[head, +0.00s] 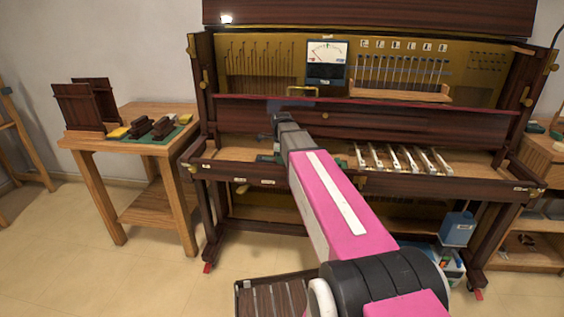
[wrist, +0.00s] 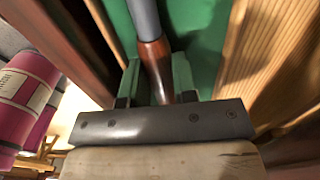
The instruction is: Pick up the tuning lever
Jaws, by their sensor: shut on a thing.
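The tuning lever (wrist: 151,52) shows in the wrist view as a brown wooden handle with a grey metal shaft running out of the top edge. My gripper (wrist: 156,82) is shut on the handle, with one finger on each side of it. The lever's far end is out of frame. A green surface lies behind the lever; I cannot tell whether the lever touches it. In the head view my arm reaches to the left part of the piano's key shelf (head: 232,172) and hides the lever.
The upright piano (head: 260,115) stands open, with several white keys (head: 405,160) right of my arm. A meter (head: 327,63) sits above. A wooden side table (head: 85,143) stands left, a blue container (head: 457,229) at lower right. Wooden edges flank my gripper closely in the wrist view.

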